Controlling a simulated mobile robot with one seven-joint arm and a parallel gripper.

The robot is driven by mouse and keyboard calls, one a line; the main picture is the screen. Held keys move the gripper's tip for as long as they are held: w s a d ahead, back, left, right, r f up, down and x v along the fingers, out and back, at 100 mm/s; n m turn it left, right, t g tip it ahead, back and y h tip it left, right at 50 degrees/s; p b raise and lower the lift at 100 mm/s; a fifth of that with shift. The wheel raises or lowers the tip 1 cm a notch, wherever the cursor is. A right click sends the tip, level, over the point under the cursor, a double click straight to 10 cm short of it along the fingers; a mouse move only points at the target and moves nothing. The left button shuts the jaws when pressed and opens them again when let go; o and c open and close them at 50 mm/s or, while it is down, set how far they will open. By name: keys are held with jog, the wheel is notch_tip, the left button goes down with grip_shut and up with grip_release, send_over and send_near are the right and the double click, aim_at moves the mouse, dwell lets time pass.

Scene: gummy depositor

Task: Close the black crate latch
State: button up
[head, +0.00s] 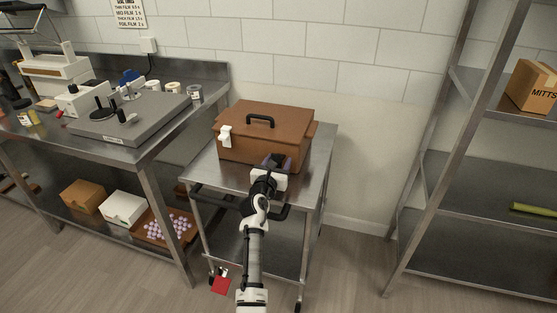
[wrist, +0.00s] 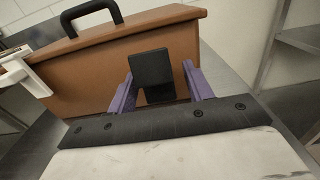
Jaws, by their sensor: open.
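The brown crate (head: 262,136) stands on the steel cart, with its lid lying on top and a black handle (head: 261,121) on the lid. The black crate latch (wrist: 152,74) is a dark rectangular plate on the crate's front, right of the middle. My gripper (wrist: 159,88) is open, with one purple finger on each side of the latch; I cannot tell whether either finger touches it. In the head view my gripper (head: 277,162) hides most of the latch.
The steel cart (head: 316,155) has a black push bar at its front. A steel bench (head: 165,140) with machines and jars stands left. A steel shelf rack (head: 470,190) with a cardboard box (head: 533,87) stands right. A red tag (head: 221,285) shows near the cart's foot.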

jog(key=shift+w+d, duration=0.15)
jog(key=shift+w, duration=0.35)
grip_shut()
